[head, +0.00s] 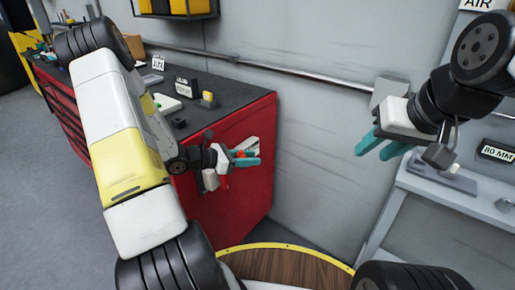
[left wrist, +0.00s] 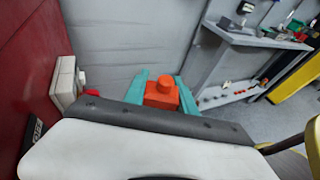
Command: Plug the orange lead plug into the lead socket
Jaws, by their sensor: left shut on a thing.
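My left gripper (head: 247,157) is beside the red cabinet's right side, its teal fingers shut on the orange lead plug (head: 237,153). In the left wrist view the orange plug (left wrist: 162,95) sits between the two teal fingers, a block with a round knob on top. A pale box (left wrist: 65,84) is on the red cabinet side, left of the plug and apart from it; part of it also shows behind the gripper in the head view (head: 252,144). I cannot tell whether it is the lead socket. My right gripper (head: 382,146) is open and empty before the grey wall.
The red cabinet (head: 258,185) has a dark top with labels and small items. A grey bench (head: 465,197) stands at the right, with a shelf of small parts in the left wrist view (left wrist: 226,97). A pipe (head: 290,78) runs along the wall. Space between cabinet and bench is free.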

